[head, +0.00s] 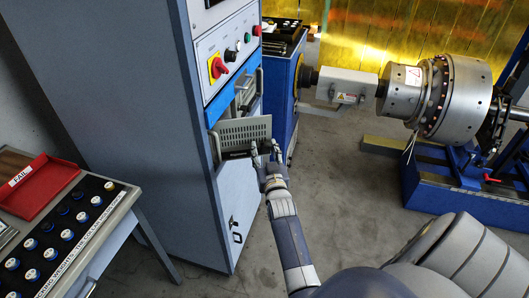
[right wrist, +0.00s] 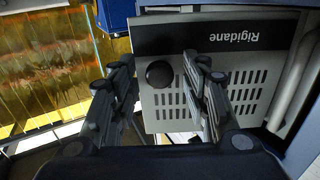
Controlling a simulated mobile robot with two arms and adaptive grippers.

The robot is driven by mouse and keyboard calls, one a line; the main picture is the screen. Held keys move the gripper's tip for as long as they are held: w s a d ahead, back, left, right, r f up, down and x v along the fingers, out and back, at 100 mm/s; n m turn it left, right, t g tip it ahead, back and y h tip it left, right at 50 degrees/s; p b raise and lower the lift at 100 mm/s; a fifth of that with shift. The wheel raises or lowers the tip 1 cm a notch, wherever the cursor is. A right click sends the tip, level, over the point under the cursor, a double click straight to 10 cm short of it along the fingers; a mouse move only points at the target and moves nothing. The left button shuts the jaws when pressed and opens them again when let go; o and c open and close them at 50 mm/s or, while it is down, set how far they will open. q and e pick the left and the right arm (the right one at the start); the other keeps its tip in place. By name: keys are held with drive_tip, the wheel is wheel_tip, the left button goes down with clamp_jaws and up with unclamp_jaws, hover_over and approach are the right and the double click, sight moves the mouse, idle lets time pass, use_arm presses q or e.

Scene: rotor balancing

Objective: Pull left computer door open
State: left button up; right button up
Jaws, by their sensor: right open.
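The left computer door (head: 243,133) is a grey slotted panel low in the tall cabinet's front, below the switch panel. It stands out from the cabinet front at an angle. In the right wrist view the door (right wrist: 245,80) shows upside down, with a black strip reading "Rigidane" and a round black knob (right wrist: 160,73). My right gripper (head: 265,150) is open at the door's right end. In the right wrist view its fingers (right wrist: 158,85) are on either side of the knob, with gaps visible. Whether a fingertip touches the panel I cannot tell. My left gripper is out of view.
The tall grey cabinet (head: 145,110) carries a switch panel (head: 228,50) with a red switch. A button desk (head: 75,235) with a red FAIL tray (head: 38,184) stands at left. The rotor machine (head: 455,95) stands at right. Grey floor (head: 340,185) is clear between.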

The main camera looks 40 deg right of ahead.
sight(262, 120)
wheel_tip(262, 120, up, 10)
drive_tip(key=shift+f, duration=0.2)
